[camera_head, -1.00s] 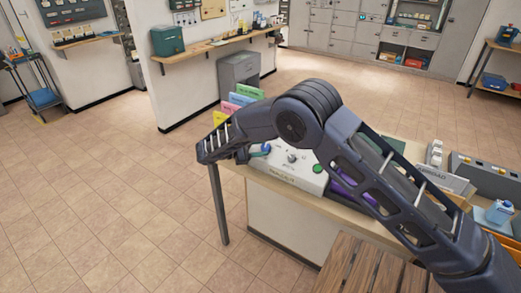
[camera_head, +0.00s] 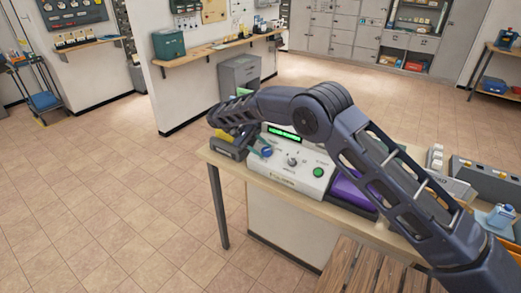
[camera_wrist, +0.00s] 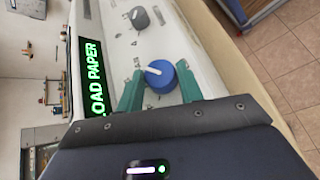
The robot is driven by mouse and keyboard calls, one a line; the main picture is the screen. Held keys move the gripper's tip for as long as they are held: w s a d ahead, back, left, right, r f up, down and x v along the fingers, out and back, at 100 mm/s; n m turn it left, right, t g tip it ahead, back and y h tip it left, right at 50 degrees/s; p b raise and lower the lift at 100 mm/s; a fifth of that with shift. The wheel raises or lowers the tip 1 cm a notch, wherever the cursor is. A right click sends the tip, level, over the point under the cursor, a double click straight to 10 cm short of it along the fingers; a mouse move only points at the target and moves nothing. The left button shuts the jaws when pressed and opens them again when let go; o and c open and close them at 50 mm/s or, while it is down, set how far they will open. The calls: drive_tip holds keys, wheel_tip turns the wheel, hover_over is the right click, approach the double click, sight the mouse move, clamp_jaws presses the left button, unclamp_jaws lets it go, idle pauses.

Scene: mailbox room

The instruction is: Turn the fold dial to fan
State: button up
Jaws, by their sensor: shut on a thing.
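The white machine (camera_head: 285,172) stands on the counter, with a blue knob (camera_head: 266,151) at its left end, a grey knob (camera_head: 292,160) and a green button (camera_head: 318,172). In the wrist view the blue knob (camera_wrist: 160,78) has a white pointer line aimed to the picture's left and slightly up. My gripper (camera_wrist: 160,88) has its teal fingers on both sides of the blue knob, shut on it. The grey knob (camera_wrist: 139,18) is farther off. The display (camera_wrist: 92,75) reads "LOAD PAPER" in green. The small labels around the blue knob are not readable.
A purple item (camera_head: 352,192) lies right of the machine on the counter (camera_head: 225,160). A wooden slatted surface (camera_head: 365,270) is in front. The tiled floor left of the counter is clear.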

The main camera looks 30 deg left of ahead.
drive_tip(key=shift+w+d+m+g+y, duration=0.1)
drive_tip(key=shift+m+g+y, duration=0.2)
drive_tip(key=shift+m+g, duration=0.6)
drive_tip(key=o, duration=1)
